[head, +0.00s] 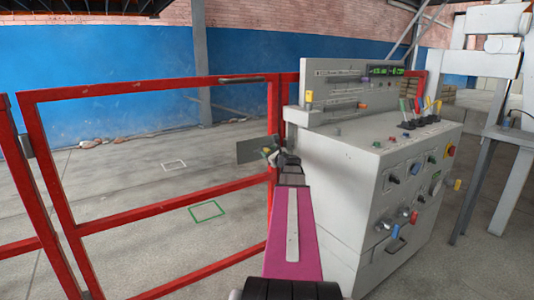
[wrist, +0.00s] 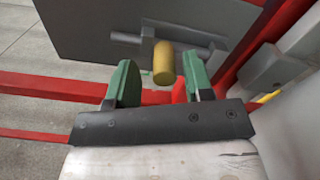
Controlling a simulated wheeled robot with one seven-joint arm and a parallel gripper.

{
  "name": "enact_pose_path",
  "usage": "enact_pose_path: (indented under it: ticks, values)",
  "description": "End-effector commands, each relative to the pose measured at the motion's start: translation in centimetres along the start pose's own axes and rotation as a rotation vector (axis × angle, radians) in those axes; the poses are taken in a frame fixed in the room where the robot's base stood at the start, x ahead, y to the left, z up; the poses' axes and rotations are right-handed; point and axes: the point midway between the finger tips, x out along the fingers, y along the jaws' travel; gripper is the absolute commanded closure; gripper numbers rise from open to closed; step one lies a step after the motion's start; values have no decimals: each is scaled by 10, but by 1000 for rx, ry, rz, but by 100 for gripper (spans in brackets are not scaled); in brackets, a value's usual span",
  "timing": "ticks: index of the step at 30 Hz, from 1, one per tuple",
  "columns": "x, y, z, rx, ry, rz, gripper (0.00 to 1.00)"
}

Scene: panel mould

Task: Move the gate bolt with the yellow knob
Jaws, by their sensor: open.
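The gate bolt is a grey rod (wrist: 190,46) on a grey plate, with a yellow knob (wrist: 164,62) sticking out from it, in the wrist view. In the head view the plate (head: 249,150) sits on the red gate's right post, and the knob (head: 265,152) shows small beside my gripper. My gripper (wrist: 158,84) is open, with green fingers to the left and right of the knob. The knob lies between and slightly beyond the fingertips. I cannot tell whether either finger touches it.
The red gate (head: 160,198) stands shut or nearly so on the left. A grey control cabinet (head: 345,205) with several knobs and levers stands close to the right of my arm. A green floor square (head: 206,211) lies behind the gate. Open floor lies beyond.

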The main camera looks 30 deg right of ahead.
Motion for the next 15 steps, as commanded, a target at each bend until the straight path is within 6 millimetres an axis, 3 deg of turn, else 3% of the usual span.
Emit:
enact_pose_path:
  ticks: [6,15]
  values:
    - [-46,3,1,0,0,0,53]
    - [-83,2,1,-1,-1,3,53]
